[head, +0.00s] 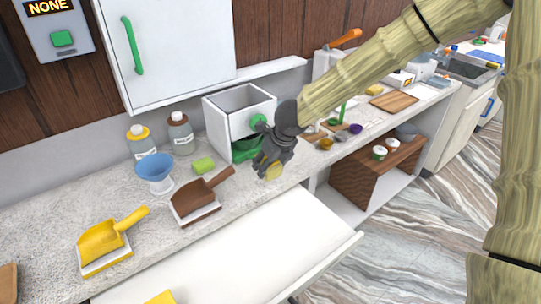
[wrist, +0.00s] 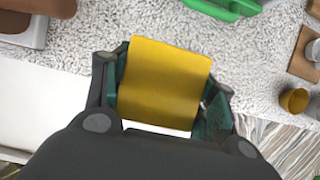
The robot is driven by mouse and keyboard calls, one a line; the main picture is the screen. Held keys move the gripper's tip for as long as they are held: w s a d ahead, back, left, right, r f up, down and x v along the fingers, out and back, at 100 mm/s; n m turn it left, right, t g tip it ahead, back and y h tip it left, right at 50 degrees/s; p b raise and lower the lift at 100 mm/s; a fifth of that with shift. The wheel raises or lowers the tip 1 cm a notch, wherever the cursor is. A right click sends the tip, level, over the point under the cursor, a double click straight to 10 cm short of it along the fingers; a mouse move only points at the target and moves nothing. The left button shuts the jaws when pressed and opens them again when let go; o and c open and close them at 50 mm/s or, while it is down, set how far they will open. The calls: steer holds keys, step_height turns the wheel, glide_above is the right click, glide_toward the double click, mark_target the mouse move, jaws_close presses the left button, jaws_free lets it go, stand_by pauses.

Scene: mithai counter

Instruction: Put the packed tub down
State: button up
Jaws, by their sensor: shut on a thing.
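My gripper (head: 266,172) is shut on a yellow thing (wrist: 165,85), which fills the space between the two fingers in the wrist view. Only a small part of this yellow thing shows below the fingers in the head view (head: 274,171). It has a smooth, slightly curved face; I cannot tell whether it is the packed tub, nor see its contents. My gripper is at the counter's front edge, in front of the open-topped white box with a green knob. I cannot tell whether the yellow thing touches the counter (head: 75,205).
A white drawer (head: 270,245) juts out in front. Small bowls (head: 326,144) stand right.

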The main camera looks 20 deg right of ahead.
steer(key=w+d+p, duration=0.1)
steer(key=w, duration=0.3)
steer(key=w+d+p, duration=0.1)
steer(key=w, duration=0.2)
steer(key=shift+d+f+p, duration=0.3)
steer(key=shift+d, duration=0.05)
step_height(320, 180, down, 4)
steer(key=shift+a+r, duration=0.1)
steer(key=shift+r, duration=0.05)
steer(key=o, duration=1.1)
steer(key=shift+o, duration=0.2)
steer(key=v, duration=1.2)
steer(key=shift+b, duration=0.3)
steer(key=shift+s, duration=0.1)
